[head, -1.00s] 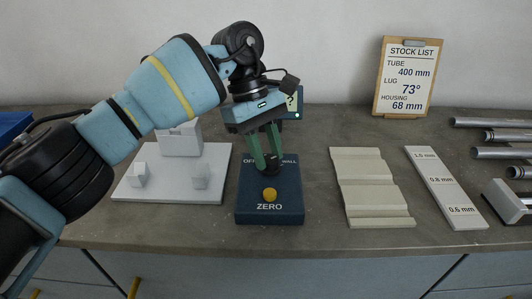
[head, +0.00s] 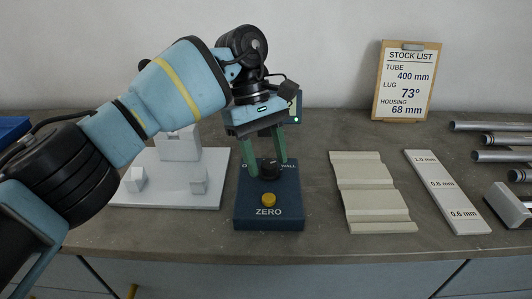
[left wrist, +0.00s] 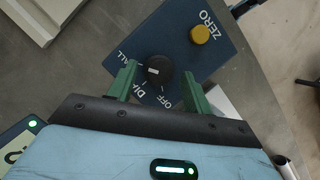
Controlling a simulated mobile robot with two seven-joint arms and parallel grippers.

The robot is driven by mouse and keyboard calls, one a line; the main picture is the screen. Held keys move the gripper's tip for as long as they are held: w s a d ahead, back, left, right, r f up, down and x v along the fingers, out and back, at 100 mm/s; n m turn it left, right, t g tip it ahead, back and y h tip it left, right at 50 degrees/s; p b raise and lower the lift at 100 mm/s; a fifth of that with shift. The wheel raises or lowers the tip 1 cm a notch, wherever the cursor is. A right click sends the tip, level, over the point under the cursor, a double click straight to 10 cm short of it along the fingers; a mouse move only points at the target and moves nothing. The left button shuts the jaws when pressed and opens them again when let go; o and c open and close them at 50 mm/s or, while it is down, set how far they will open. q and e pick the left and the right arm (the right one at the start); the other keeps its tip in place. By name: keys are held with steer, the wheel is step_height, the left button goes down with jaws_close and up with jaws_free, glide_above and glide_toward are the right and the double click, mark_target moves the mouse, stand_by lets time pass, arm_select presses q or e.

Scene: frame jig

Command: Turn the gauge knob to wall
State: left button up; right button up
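The dark blue gauge box (head: 285,210) stands on the bench, with a black knob (head: 270,171) and a yellow ZERO button (head: 268,200) on top. My left gripper (head: 265,162) points down over the knob, its green fingers apart on either side. In the left wrist view, gaps show between the knob (left wrist: 159,73) and both fingertips. The knob's white mark faces left in that view, roughly towards the WALL label (left wrist: 133,57) and away from OFF (left wrist: 167,103); its exact alignment is hard to tell. My right gripper is out of view.
A pale plate with blocks (head: 165,200) lies left of the box. A stepped cream piece (head: 370,195) and a marked thickness strip (head: 447,190) lie right. A gauge display (head: 297,105) is partly hidden behind my gripper. Metal tubes (head: 490,127) lie far right.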

arm_select(q)
steer(key=shift+r, duration=0.15)
steer(key=v, duration=0.7)
steer(key=shift+r, duration=0.3)
steer(key=shift+f, duration=0.1)
stand_by(0.4)
